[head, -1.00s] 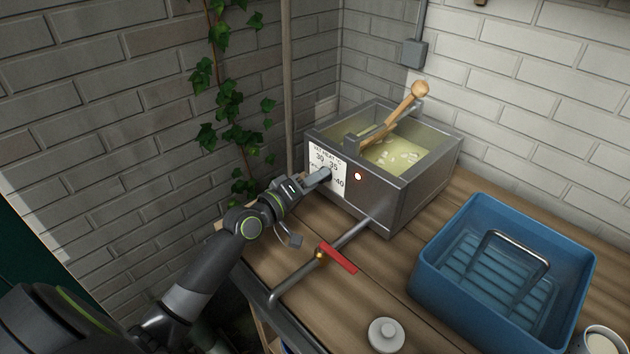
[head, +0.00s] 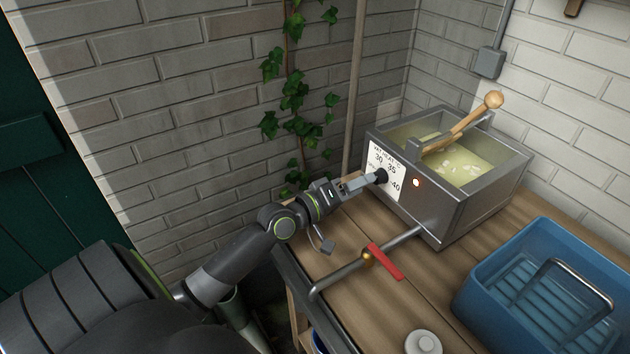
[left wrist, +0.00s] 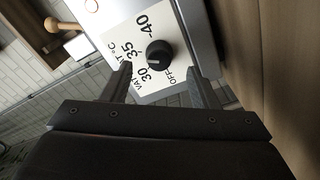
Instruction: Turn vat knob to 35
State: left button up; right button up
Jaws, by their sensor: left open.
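The steel vat (head: 470,205) stands at the back of the bench with pale, lumpy liquid inside. Its front has a white dial label (head: 378,160) marked 30, 35 and 40. The black vat knob (head: 381,176) sits on this label, and it also shows in the left wrist view (left wrist: 159,54). Its small pale mark seems to face the 30 side, but I cannot read it surely. My left gripper (head: 366,183) is open just in front of the knob. In the wrist view its fingers (left wrist: 160,85) are apart and empty, with the knob ahead between them. My right gripper is not in view.
A pipe with a red valve lever (head: 385,262) runs out from the vat below my left gripper. A wooden-handled paddle (head: 462,126) leans in the vat. A blue crate (head: 480,283) and a grey weight-like disc (head: 423,343) stand to the right.

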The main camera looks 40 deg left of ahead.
pick_arm(q)
jog(key=v, duration=1.3)
jog(key=shift+s+a, duration=0.1)
jog(key=shift+s, duration=0.1)
